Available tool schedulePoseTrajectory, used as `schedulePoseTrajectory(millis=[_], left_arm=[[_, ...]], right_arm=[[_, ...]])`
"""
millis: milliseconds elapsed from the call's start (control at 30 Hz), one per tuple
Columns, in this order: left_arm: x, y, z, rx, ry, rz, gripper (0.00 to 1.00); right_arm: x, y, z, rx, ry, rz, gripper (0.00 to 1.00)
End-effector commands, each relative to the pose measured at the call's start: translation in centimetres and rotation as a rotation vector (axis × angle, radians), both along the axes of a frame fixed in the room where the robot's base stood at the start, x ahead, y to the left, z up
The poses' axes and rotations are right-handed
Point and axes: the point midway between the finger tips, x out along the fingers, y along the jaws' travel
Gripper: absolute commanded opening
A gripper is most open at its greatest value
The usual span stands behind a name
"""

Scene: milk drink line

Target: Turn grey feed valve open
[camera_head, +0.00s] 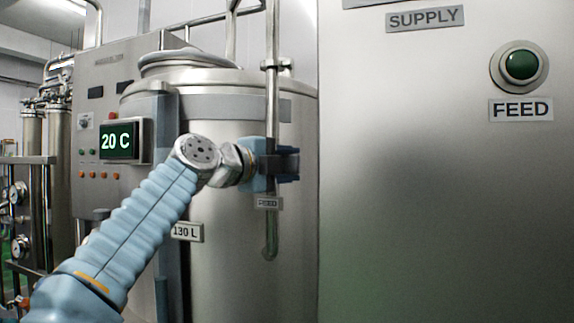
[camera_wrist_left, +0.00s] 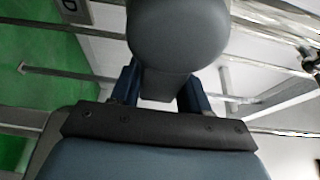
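My left gripper (camera_head: 284,162) is at the thin vertical pipe in front of the steel tank, just above a small tag that seems to read FEED (camera_head: 267,203). In the head view the gripper hides the valve there. In the left wrist view a dark grey rounded handle (camera_wrist_left: 178,35), apparently the feed valve's, reaches down between the two blue fingers (camera_wrist_left: 160,88). A finger stands close on each side of its narrow part. I cannot tell whether they press on it. My right gripper is in neither view.
A steel cabinet (camera_head: 440,220) fills the right side, with a green FEED lamp or button (camera_head: 521,65) and a SUPPLY label (camera_head: 425,18). Behind the arm are the tank (camera_head: 225,265), its 130 L label (camera_head: 187,232) and a display reading 20 C (camera_head: 117,141).

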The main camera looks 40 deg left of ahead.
Motion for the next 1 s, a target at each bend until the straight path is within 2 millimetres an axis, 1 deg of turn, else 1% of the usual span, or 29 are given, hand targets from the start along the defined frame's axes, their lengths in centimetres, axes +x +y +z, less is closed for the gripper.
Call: schedulePoseTrajectory(millis=[33,167,400,567,767,1000], left_arm=[[0.0,0.0,-0.1,0.000,0.001,0.000,0.20],[0.0,0.0,-0.1,0.000,0.002,-0.001,0.00],[0.0,0.0,-0.1,-0.007,0.000,-0.001,0.00],[0.0,-0.1,0.1,-0.046,-0.013,-0.003,0.00],[0.0,0.0,0.6,-0.162,-0.049,-0.004,0.00],[-0.1,0.3,1.8,-0.366,-0.114,-0.004,0.00]], right_arm=[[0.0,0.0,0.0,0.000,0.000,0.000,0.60],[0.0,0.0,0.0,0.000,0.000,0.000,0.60],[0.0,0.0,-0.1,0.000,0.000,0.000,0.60],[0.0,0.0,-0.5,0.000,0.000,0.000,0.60],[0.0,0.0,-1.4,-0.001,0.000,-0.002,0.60],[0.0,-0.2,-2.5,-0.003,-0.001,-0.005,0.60]])
